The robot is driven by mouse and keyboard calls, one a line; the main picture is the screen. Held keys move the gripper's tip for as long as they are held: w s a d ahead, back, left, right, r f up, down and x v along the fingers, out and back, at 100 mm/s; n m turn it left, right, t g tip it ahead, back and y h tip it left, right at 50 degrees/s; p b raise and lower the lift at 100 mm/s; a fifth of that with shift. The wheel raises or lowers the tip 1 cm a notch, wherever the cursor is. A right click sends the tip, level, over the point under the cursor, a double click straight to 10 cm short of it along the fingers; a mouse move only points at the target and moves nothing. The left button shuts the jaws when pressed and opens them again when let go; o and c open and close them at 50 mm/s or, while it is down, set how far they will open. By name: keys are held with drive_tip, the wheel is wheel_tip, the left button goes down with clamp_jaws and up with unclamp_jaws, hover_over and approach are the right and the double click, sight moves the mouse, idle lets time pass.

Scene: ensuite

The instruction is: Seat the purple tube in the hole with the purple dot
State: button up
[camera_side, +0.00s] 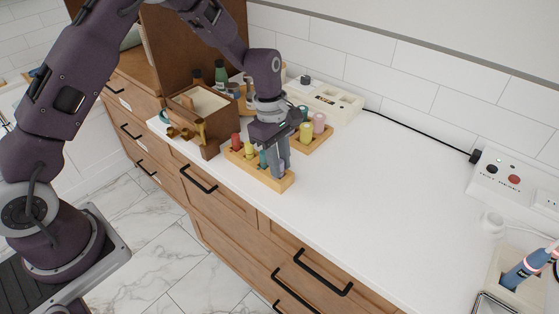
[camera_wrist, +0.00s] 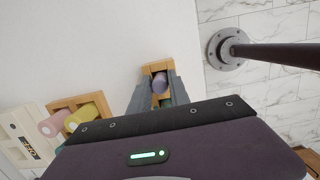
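The purple tube (camera_wrist: 160,83) shows between my fingertips in the wrist view, at the end of a wooden rack (camera_wrist: 155,66). My gripper (camera_wrist: 160,80) points down with its fingers closed in on both sides of the tube. In the side view my gripper (camera_side: 279,168) is over the near right end of this front rack (camera_side: 277,185), and its fingers mostly hide the purple tube. I cannot tell how deep the tube sits. The purple dot and its hole are not visible.
The front rack also holds red (camera_side: 236,141), yellow (camera_side: 249,150) and teal (camera_side: 263,158) tubes. A second rack (camera_side: 318,141) behind has yellow (camera_side: 306,132) and pink (camera_side: 319,123) tubes. A wooden box (camera_side: 203,113) stands left.

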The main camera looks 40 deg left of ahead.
drive_tip(key=shift+o, duration=1.3)
wheel_tip(320, 180, up, 12)
drive_tip(key=a, duration=0.1)
drive_tip(key=shift+a+r, duration=0.15)
drive_tip(key=shift+a, duration=0.25)
drive_tip(key=s+a+r+m+t, duration=0.1)
drive_tip(key=s+r+m+t, duration=0.2)
drive_tip(key=s+r+m, duration=0.75)
drive_tip(key=s+a+m+t+y, duration=0.1)
drive_tip(key=s+m, duration=0.6)
drive_tip(key=s, duration=1.1)
drive_tip(key=shift+a+r+t+y, duration=0.25)
drive_tip(key=shift+a+t+y, duration=0.25)
drive_tip(key=shift+t, duration=0.3)
